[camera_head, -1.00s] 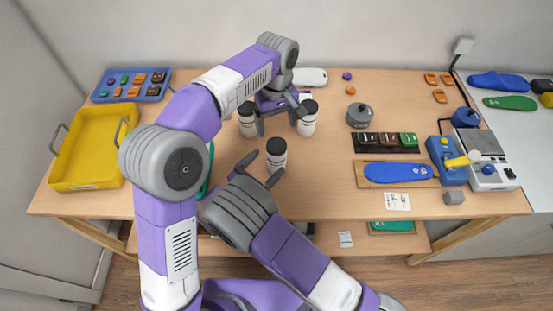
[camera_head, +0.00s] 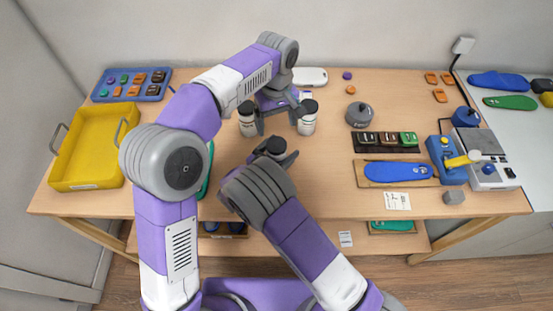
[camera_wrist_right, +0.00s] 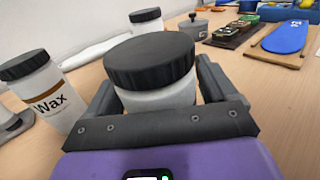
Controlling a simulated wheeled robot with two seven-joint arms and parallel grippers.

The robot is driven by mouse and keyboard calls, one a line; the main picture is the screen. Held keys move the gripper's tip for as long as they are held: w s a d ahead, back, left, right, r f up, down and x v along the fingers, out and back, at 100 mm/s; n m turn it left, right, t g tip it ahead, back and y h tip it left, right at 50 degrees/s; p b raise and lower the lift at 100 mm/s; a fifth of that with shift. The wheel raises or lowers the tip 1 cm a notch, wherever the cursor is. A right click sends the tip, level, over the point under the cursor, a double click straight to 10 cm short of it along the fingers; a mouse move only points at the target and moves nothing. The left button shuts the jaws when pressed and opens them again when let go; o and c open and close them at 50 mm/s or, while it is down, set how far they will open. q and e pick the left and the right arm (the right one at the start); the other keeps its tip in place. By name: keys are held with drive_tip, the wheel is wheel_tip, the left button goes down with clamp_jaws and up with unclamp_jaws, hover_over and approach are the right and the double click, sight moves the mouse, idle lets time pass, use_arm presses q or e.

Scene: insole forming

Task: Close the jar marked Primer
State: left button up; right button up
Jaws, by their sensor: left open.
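Three white jars with black lids stand mid-table: a left one (camera_head: 248,124), a right one (camera_head: 307,122) and a front one (camera_head: 276,147). My right gripper (camera_head: 271,157) is around the front jar, a finger on each side; whether they touch it is unclear. In the right wrist view this jar (camera_wrist_right: 150,75) has its black lid on top, and its label is hidden. A jar there reads "Wax" (camera_wrist_right: 48,103). No Primer label is legible. My left gripper (camera_head: 279,124) is open and empty between the left and right jars.
A yellow tray (camera_head: 62,150) and a blue tray of small pieces (camera_head: 128,98) are at the left. A grey pot (camera_head: 359,116), a blue insole on a board (camera_head: 397,171) and a lever device (camera_head: 450,165) are at the right.

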sight(277, 144)
drive_tip(key=c, duration=1.4)
use_arm(q)
drive_tip(key=shift+d+f, duration=0.1)
use_arm(e)
clamp_jaws()
use_arm(q)
drive_tip(key=shift+f, duration=3.9)
